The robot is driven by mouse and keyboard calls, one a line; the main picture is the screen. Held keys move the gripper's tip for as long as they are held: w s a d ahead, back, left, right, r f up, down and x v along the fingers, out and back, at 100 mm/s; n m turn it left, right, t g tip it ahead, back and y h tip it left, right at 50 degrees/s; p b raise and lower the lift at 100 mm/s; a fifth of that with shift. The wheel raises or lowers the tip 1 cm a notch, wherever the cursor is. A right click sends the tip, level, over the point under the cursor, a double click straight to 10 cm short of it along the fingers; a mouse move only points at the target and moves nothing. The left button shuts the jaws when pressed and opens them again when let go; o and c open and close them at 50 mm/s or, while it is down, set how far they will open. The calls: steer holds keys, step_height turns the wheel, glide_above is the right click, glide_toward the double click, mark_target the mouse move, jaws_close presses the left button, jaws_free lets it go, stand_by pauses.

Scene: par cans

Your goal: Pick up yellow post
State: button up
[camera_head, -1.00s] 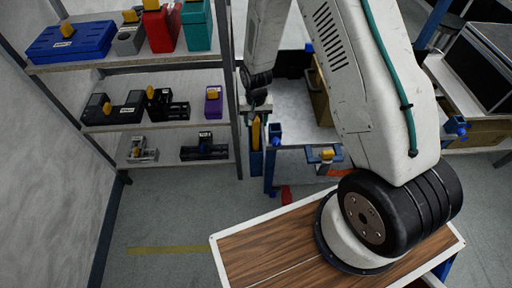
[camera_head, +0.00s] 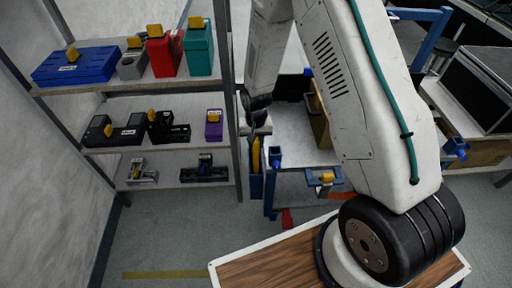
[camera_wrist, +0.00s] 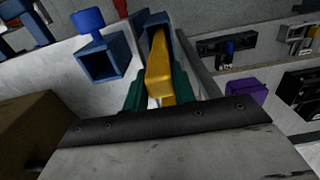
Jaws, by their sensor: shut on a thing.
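The yellow post (camera_head: 256,154) stands in a narrow blue holder (camera_head: 256,186) at the left edge of the workbench. In the wrist view the yellow post (camera_wrist: 159,72) lies between the teal fingers of my gripper (camera_wrist: 160,92), with its far end inside the blue holder (camera_wrist: 153,24). My gripper is shut on the post. In the head view my gripper (camera_head: 256,128) is above the holder, and its fingers are too small to make out. The near end of the post is partly hidden by my gripper.
A blue square socket (camera_wrist: 103,62) sits close beside the holder. A shelf rack (camera_head: 165,93) with several tools and boxes stands just left. A brown box (camera_head: 318,125) is on the workbench to the right. Another blue bracket (camera_head: 325,180) with a yellow part is lower right.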

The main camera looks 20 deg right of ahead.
step_height(320, 180, up, 27)
steer(key=s+d+r, duration=0.2)
steer(key=d+r, duration=0.1)
steer(key=r, duration=0.3)
steer(key=s+d+r, duration=0.3)
steer(key=r, duration=0.4)
step_height(320, 180, down, 11)
steer(key=shift+w, duration=0.2)
stand_by(0.6)
